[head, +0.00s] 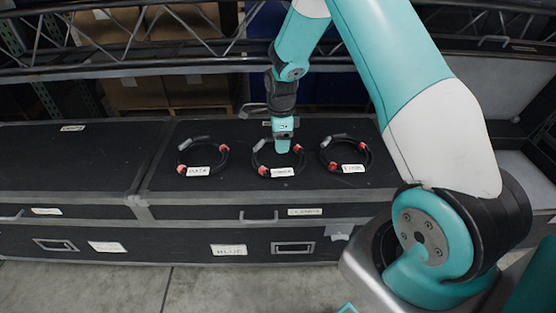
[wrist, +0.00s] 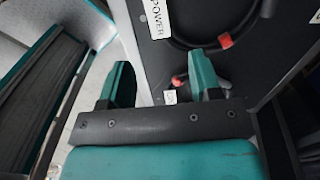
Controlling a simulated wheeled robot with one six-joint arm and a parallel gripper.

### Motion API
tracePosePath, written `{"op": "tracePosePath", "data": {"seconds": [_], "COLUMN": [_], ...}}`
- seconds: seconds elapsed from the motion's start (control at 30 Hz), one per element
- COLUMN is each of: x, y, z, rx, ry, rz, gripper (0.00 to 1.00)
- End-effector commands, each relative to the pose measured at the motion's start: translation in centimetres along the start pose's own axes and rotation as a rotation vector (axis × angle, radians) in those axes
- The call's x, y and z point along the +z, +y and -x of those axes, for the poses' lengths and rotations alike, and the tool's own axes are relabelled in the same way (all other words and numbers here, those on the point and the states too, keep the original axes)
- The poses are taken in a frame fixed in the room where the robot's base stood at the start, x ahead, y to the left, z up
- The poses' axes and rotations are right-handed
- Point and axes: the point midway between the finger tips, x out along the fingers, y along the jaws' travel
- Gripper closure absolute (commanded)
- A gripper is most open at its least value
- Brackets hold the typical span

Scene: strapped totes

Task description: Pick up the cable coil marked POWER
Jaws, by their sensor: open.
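A dark cable coil (wrist: 188,42) with a red band shows partly in the wrist view, beside a white label reading POWER (wrist: 157,17). In the head view, three looped coils with red bands and white labels lie on a black case; the labels are too small to read surely. My gripper (head: 283,149) points down over the far side of the middle coil (head: 256,160), seemingly the one marked POWER. In the wrist view my gripper (wrist: 162,68) has its two teal fingers apart, with nothing held between them. Contact with the coil cannot be told.
The left coil (head: 181,157) and right coil (head: 369,158) lie close on either side. The black case (head: 365,198) has latches and labels on its front. A metal truss (head: 130,62) runs behind it. The left part of the top (head: 60,165) is clear.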

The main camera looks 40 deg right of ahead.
Motion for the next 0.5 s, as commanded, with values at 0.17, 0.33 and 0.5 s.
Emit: {"op": "tracePosePath", "data": {"seconds": [0.17, 0.33, 0.5], "x": [0.0, 0.1, 0.1], "y": [0.2, 0.1, 0.1], "z": [-4.3, -7.3, -8.5], "rx": [0.006, 0.003, 0.002], "ry": [0.001, 0.000, -0.001], "rz": [0.003, 0.005, 0.005], "gripper": [0.42, 0.42, 0.42]}}
